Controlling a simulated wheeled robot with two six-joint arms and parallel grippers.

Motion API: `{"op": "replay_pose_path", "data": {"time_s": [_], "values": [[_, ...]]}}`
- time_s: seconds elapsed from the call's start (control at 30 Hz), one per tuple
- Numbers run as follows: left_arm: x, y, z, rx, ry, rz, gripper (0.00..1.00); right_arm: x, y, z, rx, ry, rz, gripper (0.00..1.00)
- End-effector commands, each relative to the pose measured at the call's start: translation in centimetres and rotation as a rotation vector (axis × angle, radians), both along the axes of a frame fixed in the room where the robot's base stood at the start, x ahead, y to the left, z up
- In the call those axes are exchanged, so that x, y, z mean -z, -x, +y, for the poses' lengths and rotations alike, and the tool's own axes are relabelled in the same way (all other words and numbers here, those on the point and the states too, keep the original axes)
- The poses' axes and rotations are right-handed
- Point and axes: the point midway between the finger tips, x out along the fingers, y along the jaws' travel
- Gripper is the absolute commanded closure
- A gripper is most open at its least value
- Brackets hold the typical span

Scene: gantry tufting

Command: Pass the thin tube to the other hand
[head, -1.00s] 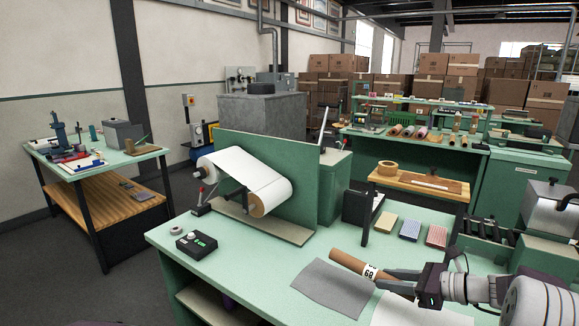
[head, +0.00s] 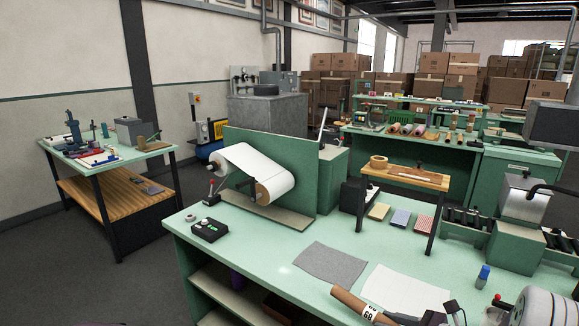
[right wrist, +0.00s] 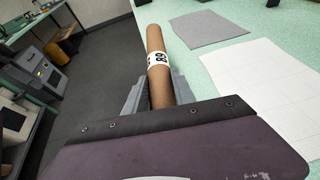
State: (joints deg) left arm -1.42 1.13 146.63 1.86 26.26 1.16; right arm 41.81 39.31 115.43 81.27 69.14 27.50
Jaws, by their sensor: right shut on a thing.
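The thin tube is a brown cardboard tube (head: 347,300) with a white numbered label, at the bottom of the head view near the front edge of the green table. My right gripper (right wrist: 158,92) is shut on the tube in the right wrist view. There the tube (right wrist: 155,40) points away between the grey fingers, with the label just beyond them. In the head view my right gripper (head: 392,318) is partly cut off by the bottom edge. My left gripper does not show in either view.
A grey sheet (head: 330,262) and a white sheet (head: 405,290) lie on the table (head: 270,262). A paper roll stand (head: 262,185), a black control box (head: 209,230), a small wooden rack (head: 405,178) and a blue-capped bottle (head: 483,276) stand around them.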

Motion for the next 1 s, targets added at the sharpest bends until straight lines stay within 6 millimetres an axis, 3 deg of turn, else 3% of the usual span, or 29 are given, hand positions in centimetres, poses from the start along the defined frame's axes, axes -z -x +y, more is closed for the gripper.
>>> {"op": "replay_pose_path", "data": {"time_s": [0.2, 0.43, 0.87, 1.0], "values": [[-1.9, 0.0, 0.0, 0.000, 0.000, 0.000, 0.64, 4.3, 4.9, 3.3, 0.007, -0.011, 0.013, 1.00], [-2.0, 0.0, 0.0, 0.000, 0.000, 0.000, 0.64, 7.3, 9.3, 6.8, -0.078, -0.004, 0.003, 1.00], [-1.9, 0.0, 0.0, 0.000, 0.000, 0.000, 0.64, 7.5, 9.2, 6.7, -0.138, 0.000, -0.001, 1.00], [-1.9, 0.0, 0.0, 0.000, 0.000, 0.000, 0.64, 7.0, 8.8, 8.2, -0.204, 0.001, -0.004, 1.00]]}}
